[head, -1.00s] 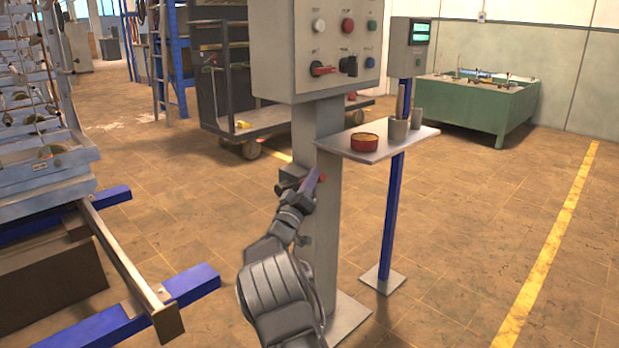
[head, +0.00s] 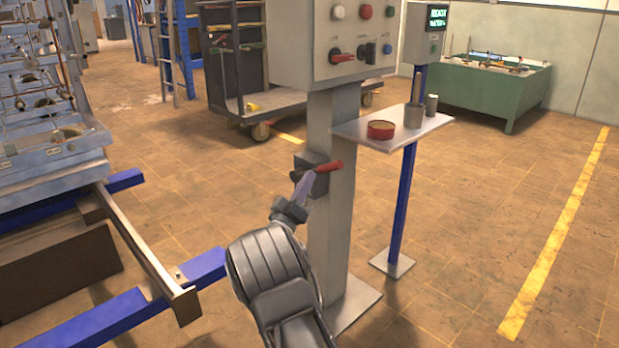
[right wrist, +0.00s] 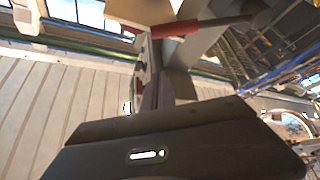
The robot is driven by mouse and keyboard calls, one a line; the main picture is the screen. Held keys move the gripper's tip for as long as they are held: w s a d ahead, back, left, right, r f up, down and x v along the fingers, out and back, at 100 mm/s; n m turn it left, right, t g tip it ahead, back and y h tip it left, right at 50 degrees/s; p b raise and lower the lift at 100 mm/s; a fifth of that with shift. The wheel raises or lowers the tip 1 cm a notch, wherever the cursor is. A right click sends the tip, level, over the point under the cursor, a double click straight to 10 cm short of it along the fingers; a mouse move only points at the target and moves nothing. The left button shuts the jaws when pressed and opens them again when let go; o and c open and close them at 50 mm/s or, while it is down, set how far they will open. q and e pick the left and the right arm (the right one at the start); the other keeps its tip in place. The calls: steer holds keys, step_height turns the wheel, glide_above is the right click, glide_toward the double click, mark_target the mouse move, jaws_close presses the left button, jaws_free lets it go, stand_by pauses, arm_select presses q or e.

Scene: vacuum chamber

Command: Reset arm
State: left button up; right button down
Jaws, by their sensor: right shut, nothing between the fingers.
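My right arm reaches up from the bottom of the head view, and its gripper (head: 306,184) is shut and empty beside the pedestal column. The fingertips are just below a red-handled lever (head: 322,168) on a small grey box on the column. I cannot tell whether they touch it. In the right wrist view the red handle (right wrist: 200,26) shows at the top, beyond the dark gripper body. My left gripper is not in view.
A grey control panel (head: 290,55) with knobs and buttons tops the column (head: 333,225). A small shelf (head: 425,128) holds a red tin (head: 381,129) and grey cups. A rack with blue beams (head: 205,268) stands left. Open tiled floor lies to the right.

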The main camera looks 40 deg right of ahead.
stand_by(0.5)
steer(key=w+a+f+n+t+y, duration=0.15)
steer(key=a+f+y, duration=0.25)
steer(key=f, duration=0.4)
steer(key=w+a+f+t+y, duration=0.15)
steer(key=a+f+y, duration=0.25)
steer(key=f, duration=0.4)
steer(key=w+a+f+n+t+y, duration=0.1)
steer(key=w+a+f+y, duration=0.15)
steer(key=f, duration=0.55)
steer(key=s+a+f+g+y, duration=0.1)
steer(key=s+a+f+y, duration=0.25)
steer(key=a+f, duration=0.35)
steer(key=s+a+f+g+y, duration=0.2)
steer(key=s+a+f+y, duration=0.15)
steer(key=a+f, duration=0.45)
steer(key=s+a+f+g+y, duration=0.2)
steer(key=s+a+f, duration=0.2)
steer(key=s+a, duration=0.25)
steer(key=s+a+f+g+y, duration=0.1)
steer(key=s+a+f+y, duration=0.15)
steer(key=s+a, duration=0.4)
steer(key=s+a+n+g+y, duration=0.3)
steer(key=s+a+g+y, duration=0.1)
steer(key=s+a, duration=1.1)
step_height(320, 180, up, 22)
steer(key=p, duration=2.3)
steer(key=shift+s+m, duration=0.35)
steer(key=shift+s, duration=0.05)
